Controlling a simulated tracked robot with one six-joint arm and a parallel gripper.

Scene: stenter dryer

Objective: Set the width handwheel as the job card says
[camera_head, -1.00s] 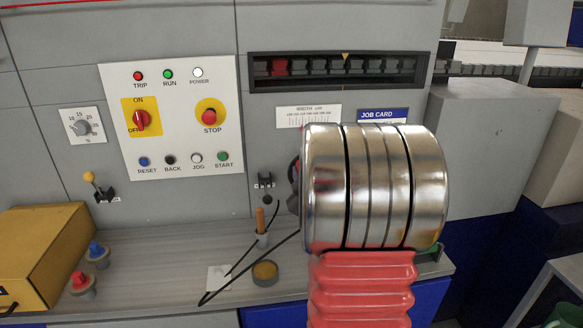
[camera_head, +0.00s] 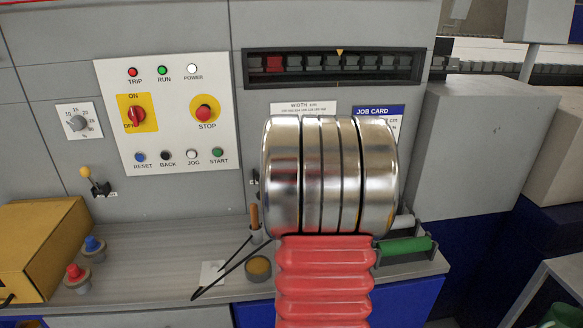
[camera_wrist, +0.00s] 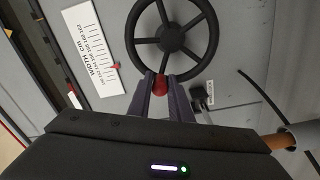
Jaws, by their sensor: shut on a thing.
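The black spoked handwheel (camera_wrist: 208,32) shows at the top of the wrist view, on the grey panel. My gripper (camera_wrist: 161,86) is shut on the small red knob (camera_wrist: 160,87) at the wheel's rim. The width scale (camera_wrist: 91,50), a white plate with a red pointer (camera_wrist: 117,66), lies left of the wheel in the wrist view; its figures are too small to read surely. In the head view the scale (camera_head: 303,108) and the job card (camera_head: 380,111) are partly hidden behind my arm. The wheel and my gripper are hidden there.
A control panel (camera_head: 167,116) with lamps, a switch and a stop button is at left. A small lever (camera_wrist: 201,98) sits close to the wheel.

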